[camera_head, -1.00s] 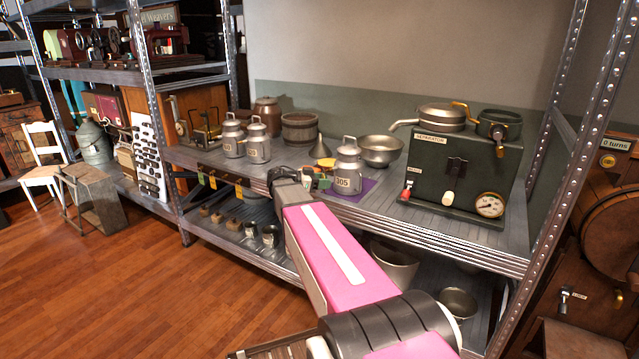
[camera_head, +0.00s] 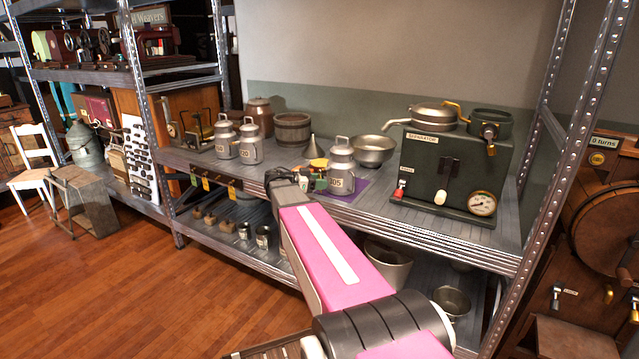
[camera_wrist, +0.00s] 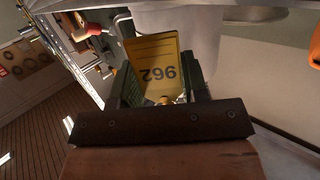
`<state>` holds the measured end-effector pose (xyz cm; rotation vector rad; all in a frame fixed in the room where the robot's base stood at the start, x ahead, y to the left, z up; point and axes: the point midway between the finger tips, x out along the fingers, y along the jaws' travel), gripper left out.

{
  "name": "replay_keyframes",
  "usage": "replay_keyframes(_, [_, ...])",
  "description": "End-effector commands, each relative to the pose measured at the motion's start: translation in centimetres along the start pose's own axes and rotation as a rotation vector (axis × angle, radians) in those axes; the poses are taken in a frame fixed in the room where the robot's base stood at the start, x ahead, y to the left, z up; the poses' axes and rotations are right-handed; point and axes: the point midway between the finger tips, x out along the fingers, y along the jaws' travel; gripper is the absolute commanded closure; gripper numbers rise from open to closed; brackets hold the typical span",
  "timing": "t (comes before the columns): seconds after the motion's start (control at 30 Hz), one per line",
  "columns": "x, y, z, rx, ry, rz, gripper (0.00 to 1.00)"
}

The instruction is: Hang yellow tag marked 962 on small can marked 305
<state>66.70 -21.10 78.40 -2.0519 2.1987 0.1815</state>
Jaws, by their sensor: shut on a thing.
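The yellow tag marked 962 (camera_wrist: 158,72) is between the fingers of my gripper (camera_wrist: 163,90) in the wrist view; its number reads upside down there. A pale grey rounded surface (camera_wrist: 182,25) lies just behind the tag, probably the can. In the head view the small can marked 305 (camera_head: 341,168) stands upright on a purple mat (camera_head: 352,192). My gripper (camera_head: 313,180) is just left of this can, close to its body. An orange-yellow patch (camera_head: 318,163) shows there, but I cannot tell whether it is the tag. Whether tag and can touch is unclear.
A funnel (camera_head: 312,148) stands behind my gripper and a metal bowl (camera_head: 373,150) behind the can. The green separator (camera_head: 450,165) is to the right. Two similar cans, one marked 20 (camera_head: 249,145), stand left.

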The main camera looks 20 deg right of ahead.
Motion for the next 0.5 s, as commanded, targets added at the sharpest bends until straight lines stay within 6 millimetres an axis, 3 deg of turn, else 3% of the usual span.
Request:
replay_keyframes(0.07, [0.0,0.0,-0.01,0.0,0.0,0.0,0.84])
replay_keyframes(0.1, [-0.01,0.0,0.0,0.0,0.0,0.0,0.56])
replay_keyframes(0.2, [-0.01,0.0,-0.01,0.0,0.0,0.0,0.3])
replay_keyframes(0.5, [-0.16,0.0,0.0,0.0,0.0,0.0,0.3])
